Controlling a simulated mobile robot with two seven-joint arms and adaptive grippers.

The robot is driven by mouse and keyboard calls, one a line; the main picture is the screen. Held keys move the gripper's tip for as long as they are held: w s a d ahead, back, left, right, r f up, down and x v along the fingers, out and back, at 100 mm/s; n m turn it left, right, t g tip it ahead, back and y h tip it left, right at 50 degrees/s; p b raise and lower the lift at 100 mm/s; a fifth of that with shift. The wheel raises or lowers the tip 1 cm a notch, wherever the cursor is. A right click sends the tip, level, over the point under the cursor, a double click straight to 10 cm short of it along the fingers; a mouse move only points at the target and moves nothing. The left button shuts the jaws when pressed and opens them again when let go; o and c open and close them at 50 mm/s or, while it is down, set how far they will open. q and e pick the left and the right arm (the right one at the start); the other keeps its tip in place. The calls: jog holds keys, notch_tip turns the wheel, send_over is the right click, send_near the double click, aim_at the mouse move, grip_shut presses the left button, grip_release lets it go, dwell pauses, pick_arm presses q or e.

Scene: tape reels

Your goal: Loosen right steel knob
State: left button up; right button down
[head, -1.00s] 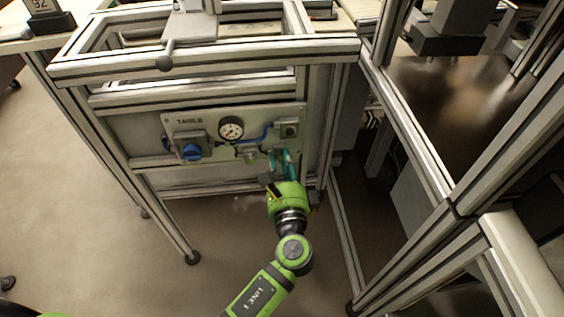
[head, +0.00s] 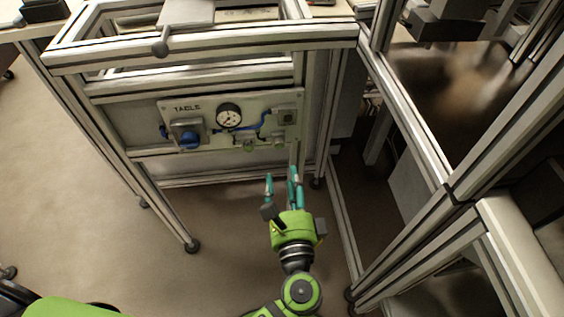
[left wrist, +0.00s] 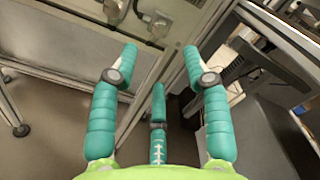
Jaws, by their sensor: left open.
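Two small knobs sit side by side on the lower edge of the panel (head: 181,105) marked TABLE. The right knob (head: 280,141) is below the square fitting, and the left knob (head: 249,144) is beside it. In the left wrist view the right knob (left wrist: 160,25) and left knob (left wrist: 113,9) show near the top, beyond the fingertips. My left gripper (head: 282,177), green with three teal fingers, is open and empty. It stands in front of and below the right knob, apart from the panel. My right gripper is not in view.
The panel also carries a round gauge (head: 228,116), a blue valve knob (head: 189,138) and blue tubing. An aluminium frame (head: 206,54) surrounds the panel.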

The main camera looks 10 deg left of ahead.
pick_arm(q)
jog(key=v, duration=0.2)
jog(key=shift+s, duration=0.3)
jog(key=shift+f, duration=0.1)
